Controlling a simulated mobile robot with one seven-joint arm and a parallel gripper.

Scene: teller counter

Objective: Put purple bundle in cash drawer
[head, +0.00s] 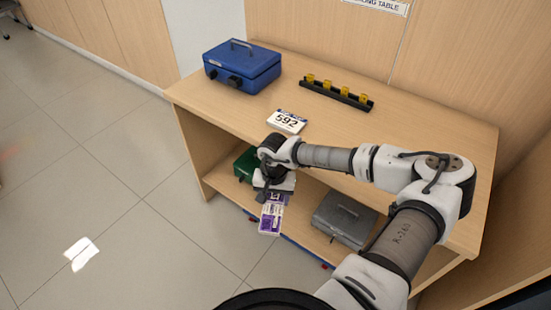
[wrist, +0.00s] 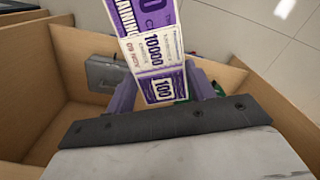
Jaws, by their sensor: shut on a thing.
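The purple bundle (head: 271,218) is a flat stack of purple and white notes. My gripper (head: 268,194) is shut on one end of it, in front of the counter's open lower shelf. In the wrist view the bundle (wrist: 150,45) stands out between the two purple-grey fingers (wrist: 163,95). No part is clearly marked as the cash drawer. A closed blue box with a handle (head: 242,66) stands on the counter top at the left. A closed grey box (head: 345,218) and a partly hidden green box (head: 246,164) are on the lower shelf.
The wooden counter top (head: 400,145) holds a card marked 592 (head: 287,122) and a black rack with several yellow pieces (head: 337,94). My arm passes over its front edge. The grey box also shows in the wrist view (wrist: 115,72). The tiled floor at left is clear.

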